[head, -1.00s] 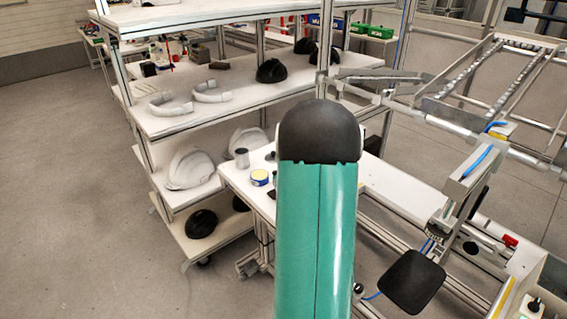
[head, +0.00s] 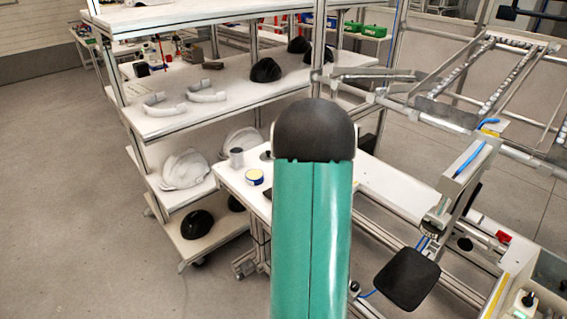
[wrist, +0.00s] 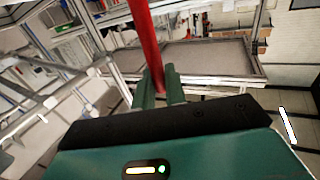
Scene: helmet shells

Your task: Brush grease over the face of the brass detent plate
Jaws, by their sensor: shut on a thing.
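In the wrist view my gripper (wrist: 160,88) has its two green fingers shut on a long red handle (wrist: 145,40). The handle leans up and out of the top of the picture, so its far end is not seen. In the head view my green arm with its dark rounded joint fills the middle and hides my gripper. A small yellow and blue tin with a pale top (head: 254,177) stands on the white bench, left of my arm. I cannot make out the brass detent plate in either view.
A grey cup (head: 237,158) stands behind the tin on the white bench (head: 385,186). A shelf rack (head: 160,122) with helmet shells is at the left. A black pad (head: 408,279) and a metal frame stand at the right. Open floor lies at the far left.

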